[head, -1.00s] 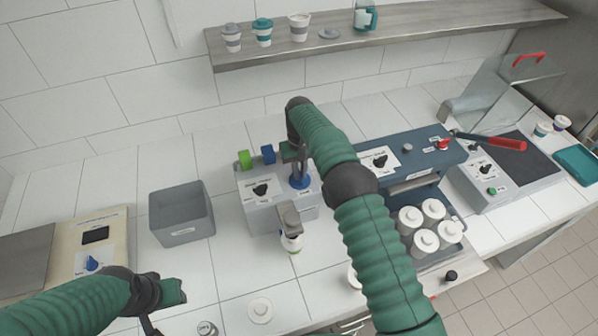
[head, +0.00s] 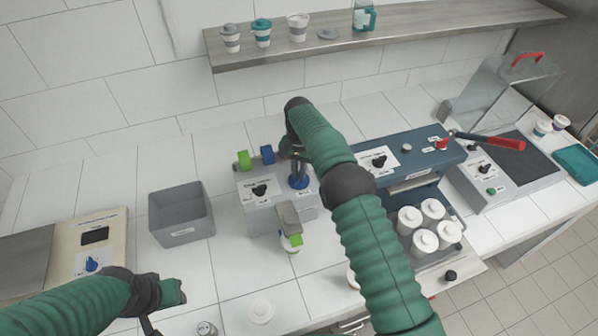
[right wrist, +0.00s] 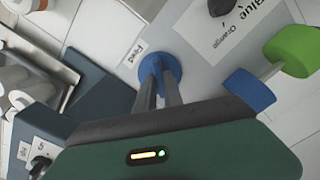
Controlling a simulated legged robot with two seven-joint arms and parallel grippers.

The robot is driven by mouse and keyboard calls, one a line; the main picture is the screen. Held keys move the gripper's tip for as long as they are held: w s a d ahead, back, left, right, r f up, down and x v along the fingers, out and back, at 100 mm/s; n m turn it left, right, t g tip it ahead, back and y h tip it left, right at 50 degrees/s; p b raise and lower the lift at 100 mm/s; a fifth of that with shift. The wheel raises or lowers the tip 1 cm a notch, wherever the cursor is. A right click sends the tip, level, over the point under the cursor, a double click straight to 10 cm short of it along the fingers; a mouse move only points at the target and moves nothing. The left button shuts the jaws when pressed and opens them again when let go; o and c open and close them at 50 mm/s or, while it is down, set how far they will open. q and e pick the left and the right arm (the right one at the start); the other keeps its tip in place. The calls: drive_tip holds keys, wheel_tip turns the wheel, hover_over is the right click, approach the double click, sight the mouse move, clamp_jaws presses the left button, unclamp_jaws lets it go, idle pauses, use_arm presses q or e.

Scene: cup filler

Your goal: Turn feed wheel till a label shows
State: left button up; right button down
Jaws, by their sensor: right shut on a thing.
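The labelling machine (head: 262,212) is a grey box with a selector knob (head: 260,190) on its top. Its blue feed wheel (head: 300,182) also shows in the right wrist view (right wrist: 172,66), beside a "Feed" tag (right wrist: 137,54). My right gripper (head: 297,168) points down and is shut on the feed wheel, with both fingers at it in the right wrist view (right wrist: 160,88). A bright green label (head: 297,240) shows below the grey outlet (head: 288,215), in front of a white cup (head: 290,247). My left gripper (head: 172,293) hangs at lower left; its fingers are unclear.
Green (head: 244,160) and blue (head: 267,154) rolls stand at the machine's back. A grey bin (head: 181,213) is to its left. A blue-grey machine (head: 408,160) and several lidded white containers (head: 423,241) are to the right. Counter between bin and machine is clear.

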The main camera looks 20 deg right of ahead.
drive_tip(key=shift+w+r, duration=0.2)
drive_tip(key=shift+r, duration=0.05)
drive_tip(key=c, duration=1.5)
unclamp_jaws()
drive_tip(key=shift+f, duration=0.1)
drive_tip(key=shift+o, duration=0.2)
drive_tip(key=shift+s, duration=0.1)
drive_tip(key=shift+f, duration=0.1)
wheel_tip(320, 180, up, 8)
drive_tip(key=shift+f+b, duration=0.1)
drive_tip(key=shift+b, duration=0.5)
wheel_tip(320, 180, up, 9)
drive_tip(key=p, duration=0.6)
